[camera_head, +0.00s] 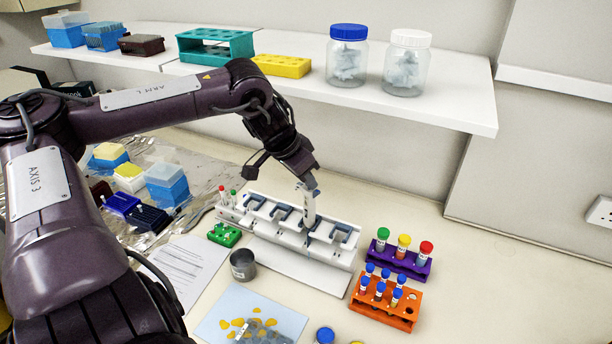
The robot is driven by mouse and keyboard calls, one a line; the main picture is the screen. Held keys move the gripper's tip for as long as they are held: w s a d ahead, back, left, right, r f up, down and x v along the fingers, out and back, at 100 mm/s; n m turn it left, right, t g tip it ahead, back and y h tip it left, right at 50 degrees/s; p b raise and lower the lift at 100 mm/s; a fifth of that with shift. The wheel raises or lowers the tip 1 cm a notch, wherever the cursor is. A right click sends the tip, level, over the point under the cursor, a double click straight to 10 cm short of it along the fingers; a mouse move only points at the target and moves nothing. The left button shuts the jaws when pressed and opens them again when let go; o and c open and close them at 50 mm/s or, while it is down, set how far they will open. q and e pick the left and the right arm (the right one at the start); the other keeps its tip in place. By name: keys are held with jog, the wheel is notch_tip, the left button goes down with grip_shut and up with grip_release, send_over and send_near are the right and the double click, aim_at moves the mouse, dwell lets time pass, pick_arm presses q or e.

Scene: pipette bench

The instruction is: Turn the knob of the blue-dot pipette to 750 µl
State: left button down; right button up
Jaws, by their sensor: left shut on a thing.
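A white pipette (309,205) stands roughly upright, slightly tilted, at the middle of the white pipette rack (325,252). My left gripper (303,180) comes down from above and is shut on the upper end of this pipette. My right gripper is not in view.
A purple rack (393,262) and an orange rack (378,312) with capped tubes stand right of the pipette rack. A green tube holder (224,235) and a metal cup (243,265) stand left and in front. A shelf (445,98) with jars runs behind.

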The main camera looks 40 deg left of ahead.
pick_arm(q)
jog(key=shift+a+r+m+h+p, duration=0.1)
jog(key=shift+m+h+p, duration=0.3)
jog(key=shift+m, duration=0.5)
jog(key=shift+m+g, duration=0.3)
jog(key=shift+m, duration=0.2)
jog(key=shift+a+m+h, duration=0.1)
jog(key=shift+m+h, duration=0.3)
jog(key=c, duration=1.8)
grip_release()
jog(key=shift+m, duration=0.4)
jog(key=shift+o, duration=1.4)
jog(key=shift+w, duration=0.1)
